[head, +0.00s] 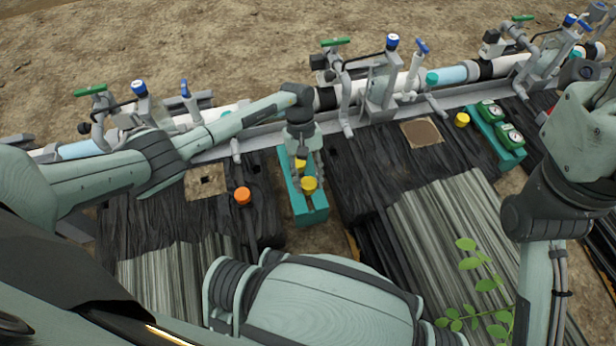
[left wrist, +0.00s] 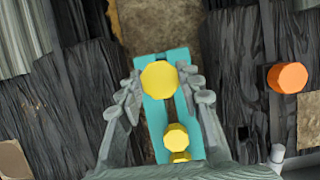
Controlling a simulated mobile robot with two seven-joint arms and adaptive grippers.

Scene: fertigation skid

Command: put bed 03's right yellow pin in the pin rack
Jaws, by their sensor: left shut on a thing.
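The teal pin rack (head: 311,213) lies between two dark beds in the head view; it also shows in the left wrist view (left wrist: 156,118). My left gripper (head: 309,179) points down over the rack and is shut on a yellow pin (head: 309,184). In the left wrist view this pin's round head (left wrist: 159,79) sits between the fingertips, over the rack's far end. I cannot tell whether it is seated or just above. Another yellow pin (head: 301,163) shows behind it; two smaller yellow shapes (left wrist: 175,135) line up along the rack. My right gripper is out of view.
An orange pin (head: 242,195) stands on the bed left of the rack. A yellow pin (head: 462,119) stands at the right, beside a teal box with gauges (head: 507,140). Pipes with valves (head: 380,90) run behind. A leafy plant (head: 485,285) is at front right.

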